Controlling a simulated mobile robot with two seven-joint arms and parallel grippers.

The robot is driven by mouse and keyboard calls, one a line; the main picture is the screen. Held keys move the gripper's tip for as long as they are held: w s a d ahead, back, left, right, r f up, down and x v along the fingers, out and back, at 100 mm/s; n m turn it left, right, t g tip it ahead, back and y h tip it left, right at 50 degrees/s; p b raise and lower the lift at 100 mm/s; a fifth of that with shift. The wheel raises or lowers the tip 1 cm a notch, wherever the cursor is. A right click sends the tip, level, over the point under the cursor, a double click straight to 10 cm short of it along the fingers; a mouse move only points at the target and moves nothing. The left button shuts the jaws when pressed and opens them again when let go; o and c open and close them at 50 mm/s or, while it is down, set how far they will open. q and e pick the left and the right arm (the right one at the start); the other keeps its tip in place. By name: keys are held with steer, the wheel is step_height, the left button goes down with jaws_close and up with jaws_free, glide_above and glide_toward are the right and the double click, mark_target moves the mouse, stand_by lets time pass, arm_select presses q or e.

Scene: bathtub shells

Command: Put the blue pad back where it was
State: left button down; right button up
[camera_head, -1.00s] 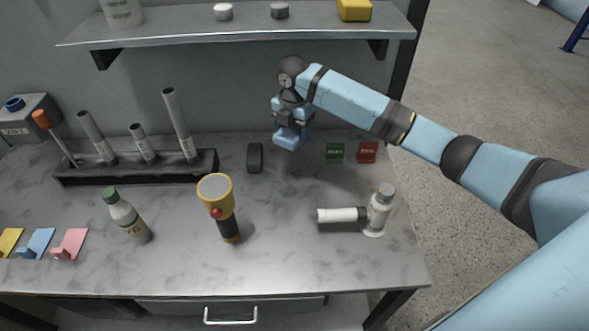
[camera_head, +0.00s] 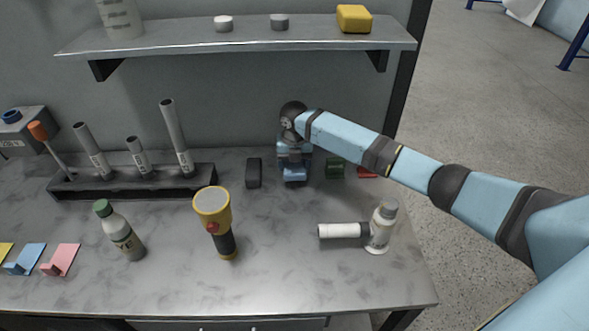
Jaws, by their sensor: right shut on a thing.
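My right gripper (camera_head: 294,163) is shut on the blue pad (camera_head: 295,177), pointing down at the back of the table. The gripper covers the pad's upper part. The pad is in the gap between a dark grey block (camera_head: 254,172) on its left and a green pad (camera_head: 335,167) on its right. I cannot tell whether the blue pad touches the tabletop. A red pad (camera_head: 367,171) sits farther right, partly hidden by my right forearm. My left gripper is not in view.
A black rack (camera_head: 130,186) with tubes is at left. A shelf (camera_head: 240,44) overhangs the back.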

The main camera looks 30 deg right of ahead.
steer(key=shift+f, duration=1.2)
steer(key=shift+f, duration=0.15)
steer(key=o, duration=0.9)
step_height(320, 180, up, 12)
steer(key=shift+r, duration=0.2)
